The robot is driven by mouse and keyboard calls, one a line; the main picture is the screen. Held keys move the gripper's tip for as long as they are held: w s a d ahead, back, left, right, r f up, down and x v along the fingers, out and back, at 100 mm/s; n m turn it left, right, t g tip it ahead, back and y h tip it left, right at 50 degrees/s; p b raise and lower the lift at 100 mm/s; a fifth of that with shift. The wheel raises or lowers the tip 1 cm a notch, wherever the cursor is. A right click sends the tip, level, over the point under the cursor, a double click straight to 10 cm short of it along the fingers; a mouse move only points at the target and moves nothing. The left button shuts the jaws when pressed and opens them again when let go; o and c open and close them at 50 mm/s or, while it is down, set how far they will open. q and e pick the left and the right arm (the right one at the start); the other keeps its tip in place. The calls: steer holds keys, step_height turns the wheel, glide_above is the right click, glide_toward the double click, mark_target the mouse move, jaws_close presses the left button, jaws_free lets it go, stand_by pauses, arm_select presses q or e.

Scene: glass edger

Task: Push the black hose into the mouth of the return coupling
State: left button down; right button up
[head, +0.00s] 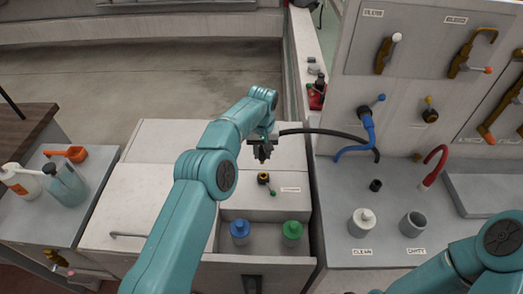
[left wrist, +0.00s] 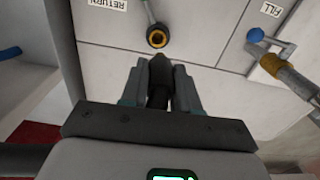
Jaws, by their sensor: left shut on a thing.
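My left gripper (head: 263,153) is shut on the black hose (head: 325,132), close to its end. The hose runs from the gripper to the right in an arc and comes down by the grey panel. In the left wrist view the dark hose end (left wrist: 160,70) sticks out between the fingers (left wrist: 160,88) and points at the return coupling (left wrist: 157,37). The coupling has a yellow ring around a dark mouth, beside the RETURN label. A gap shows between hose end and mouth. In the head view the coupling (head: 263,178) sits just below the gripper. My right gripper is out of view.
An open drawer below the coupling holds a blue-capped pot (head: 240,230) and a green-capped pot (head: 292,231). The panel at right carries a blue hose (head: 366,130) and several valves.

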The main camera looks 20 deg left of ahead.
mark_target(263, 163)
arm_select(q)
steer(key=shift+w, duration=0.15)
steer(key=shift+d, duration=0.15)
steer(key=shift+s+d+r, duration=0.15)
steer(key=shift+s+d, duration=0.05)
steer(key=shift+d, duration=0.1)
steer(key=shift+a, duration=0.15)
steer(key=shift+a+f, duration=0.2)
steer(key=shift+w+a+f, duration=0.1)
steer(key=shift+w+f, duration=0.05)
steer(key=shift+f, duration=0.15)
steer(key=shift+d+f+b, duration=0.35)
steer(key=shift+f+b, duration=0.25)
steer(key=shift+b, duration=0.05)
steer(key=shift+f+b, duration=0.3)
steer(key=shift+f, duration=0.05)
steer(key=f, duration=0.1)
steer(key=f+b, duration=0.1)
steer(key=f, duration=0.1)
steer(key=shift+a+b, duration=0.2)
steer(key=shift+b, duration=0.1)
steer(key=shift+d+f, duration=0.1)
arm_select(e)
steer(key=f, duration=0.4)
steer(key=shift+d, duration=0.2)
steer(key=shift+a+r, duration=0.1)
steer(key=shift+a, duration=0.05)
